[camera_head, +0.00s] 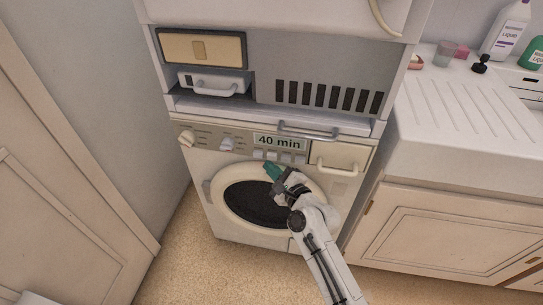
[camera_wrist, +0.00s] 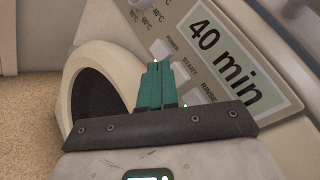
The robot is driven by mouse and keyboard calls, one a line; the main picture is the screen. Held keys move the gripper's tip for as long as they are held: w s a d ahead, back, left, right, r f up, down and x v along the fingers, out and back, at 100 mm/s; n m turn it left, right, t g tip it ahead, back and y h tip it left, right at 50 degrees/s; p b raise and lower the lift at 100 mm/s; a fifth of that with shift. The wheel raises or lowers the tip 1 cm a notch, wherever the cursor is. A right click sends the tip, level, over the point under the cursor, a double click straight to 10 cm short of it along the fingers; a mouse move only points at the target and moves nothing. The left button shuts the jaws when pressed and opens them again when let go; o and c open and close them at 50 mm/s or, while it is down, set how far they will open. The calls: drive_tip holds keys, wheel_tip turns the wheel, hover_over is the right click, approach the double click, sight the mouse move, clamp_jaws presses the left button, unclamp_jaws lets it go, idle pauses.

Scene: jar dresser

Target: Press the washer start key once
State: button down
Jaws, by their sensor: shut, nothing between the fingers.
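The white front-loading washer (camera_head: 200,160) stands under a shelf unit in the head view. Its display (camera_head: 279,142) reads "40 min", and this display also shows in the wrist view (camera_wrist: 226,52). A row of small pale keys sits just below the display. In the wrist view the power key (camera_wrist: 160,48) lies just beyond my fingertips. The start key (camera_wrist: 179,74), by the START label, is beside my fingers and partly hidden. My gripper (camera_head: 268,166) has teal fingers shut together and empty, close to the key row; the wrist view shows the fingertips too (camera_wrist: 153,65). I cannot tell whether they touch.
The round door (camera_head: 222,203) is below the keys. Knobs (camera_head: 187,139) are at the panel's left. A drawer front with a handle (camera_head: 338,158) is at its right. A metal bar handle (camera_head: 307,129) juts out above the display. A counter (camera_head: 440,105) stands to the right.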

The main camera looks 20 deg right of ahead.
drive_tip(key=shift+s, duration=0.1)
drive_tip(key=s+a+p, duration=0.1)
drive_tip(key=s, duration=0.1)
drive_tip(key=s+a+p, duration=0.2)
idle(0.6)
idle(0.6)
drive_tip(key=s+f+n+g+p, duration=0.3)
drive_tip(key=s+n+g, duration=0.6)
drive_tip(key=s+n, duration=0.65)
drive_tip(key=s+d+r+n+g+h+p, duration=0.1)
drive_tip(key=s+d+r+n+g, duration=0.1)
drive_tip(key=s, duration=0.8)
drive_tip(key=s+d+r+n+g+h+p, duration=0.1)
drive_tip(key=s+d+n+g, duration=0.4)
drive_tip(key=s, duration=0.5)
drive_tip(key=shift+s+d+r+n+h, duration=0.35)
drive_tip(key=shift+d+n+h, duration=0.25)
drive_tip(key=shift+d+n, duration=0.1)
